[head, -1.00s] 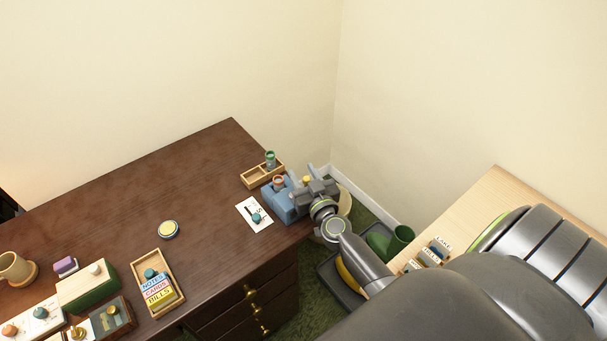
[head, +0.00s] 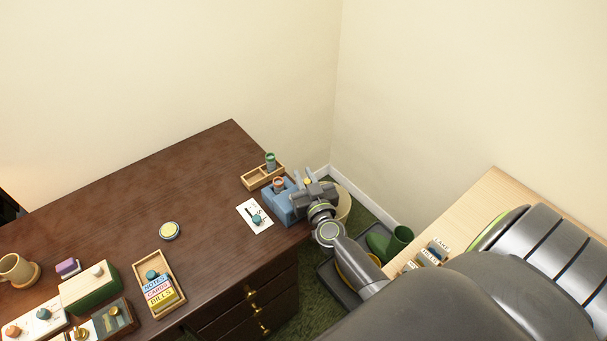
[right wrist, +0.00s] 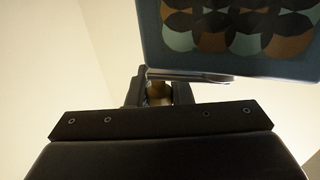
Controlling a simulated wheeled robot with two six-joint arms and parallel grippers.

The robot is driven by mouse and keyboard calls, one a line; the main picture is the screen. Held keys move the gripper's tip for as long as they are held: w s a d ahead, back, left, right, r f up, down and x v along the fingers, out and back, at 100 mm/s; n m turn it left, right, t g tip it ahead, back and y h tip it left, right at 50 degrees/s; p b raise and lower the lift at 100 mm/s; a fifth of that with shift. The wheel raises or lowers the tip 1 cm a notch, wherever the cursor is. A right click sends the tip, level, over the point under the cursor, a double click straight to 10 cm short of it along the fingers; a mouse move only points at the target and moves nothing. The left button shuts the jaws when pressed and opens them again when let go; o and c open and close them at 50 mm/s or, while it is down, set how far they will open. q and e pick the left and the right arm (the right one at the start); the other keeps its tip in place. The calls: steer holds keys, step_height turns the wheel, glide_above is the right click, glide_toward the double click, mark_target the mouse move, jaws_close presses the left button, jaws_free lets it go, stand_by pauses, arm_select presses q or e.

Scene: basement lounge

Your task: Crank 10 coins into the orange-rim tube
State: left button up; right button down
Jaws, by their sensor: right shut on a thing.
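A blue coin machine (head: 283,207) stands at the right corner of the dark desk, and the right wrist view shows its face with rows of coloured discs (right wrist: 235,28). The orange-rim tube (head: 278,185) stands upright in its top. My right gripper (head: 307,186) is at the machine's right side, shut on a small brassy knob (right wrist: 158,92), likely the crank's. The crank arm is mostly hidden by the gripper. A green-rim tube (head: 270,160) stands in a wooden tray (head: 254,178) behind the machine. My left gripper is out of view.
A round tin (head: 169,230), a card box (head: 150,262) and a green box (head: 90,290) are farther left. Beyond the desk edge are a dark tray (head: 336,285) and a green container (head: 402,236).

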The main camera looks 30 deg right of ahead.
steer(key=m+g+h+p, duration=0.1)
steer(key=h+p, duration=0.1)
steer(key=s+m+g+h+p, duration=0.1)
steer(key=m+h+p, duration=0.1)
steer(key=s+m+g+h+p, duration=0.1)
steer(key=h+p, duration=0.1)
steer(key=shift+r+m+h, duration=0.3)
steer(key=shift+m+h, duration=0.1)
steer(key=shift+s+f+m+g+h+p, duration=0.15)
steer(key=shift+s+m+g+h+p, duration=0.25)
steer(key=shift+m+g+h, duration=0.7)
steer(key=shift+s+a+f+m+g+h+b, duration=0.1)
steer(key=shift+s+a+m+g+h+b, duration=0.5)
steer(key=shift+m+g+b, duration=1.55)
steer(key=shift+s+a+f+m+g+h+b, duration=0.1)
steer(key=shift+s+a+m+g+h+b, duration=0.45)
steer(key=shift+m+g, duration=1.8)
steer(key=shift+s+a+m+g+h+b, duration=0.3)
steer(key=shift+s+m+g+h+b, duration=0.85)
steer(key=shift+g, duration=2.45)
steer(key=shift+w+n+y+b, duration=0.25)
steer(key=shift+y+b, duration=0.1)
steer(key=shift+y, duration=0.05)
steer(key=c, duration=1.3)
jaws_free()
